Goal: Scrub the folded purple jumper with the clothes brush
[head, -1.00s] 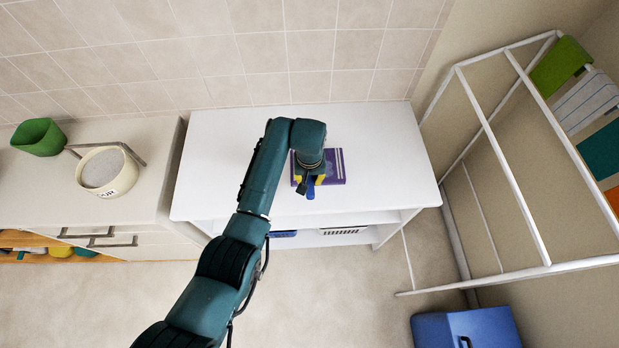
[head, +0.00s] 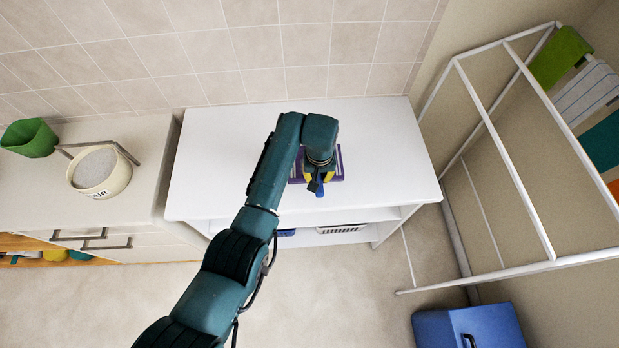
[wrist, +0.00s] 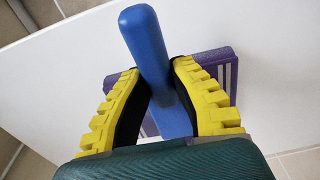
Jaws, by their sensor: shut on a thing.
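The folded purple jumper (head: 339,164) with pale stripes lies on the white tabletop; my arm hides most of it in the head view. In the wrist view the jumper (wrist: 207,63) shows behind and beside the brush. The blue clothes brush (wrist: 148,45) is between the yellow-padded fingers of my gripper (wrist: 158,95), which is shut on it. My gripper (head: 318,182) is over the jumper in the head view, with a bit of blue brush showing below it. The underside of the brush is hidden, so I cannot tell whether it touches the jumper.
The white table (head: 225,160) is clear around the jumper. A cream tub (head: 102,172) and a green pot (head: 30,138) stand on the left cupboard. A white rack frame (head: 505,150) stands at the right, with a blue box (head: 465,328) on the floor.

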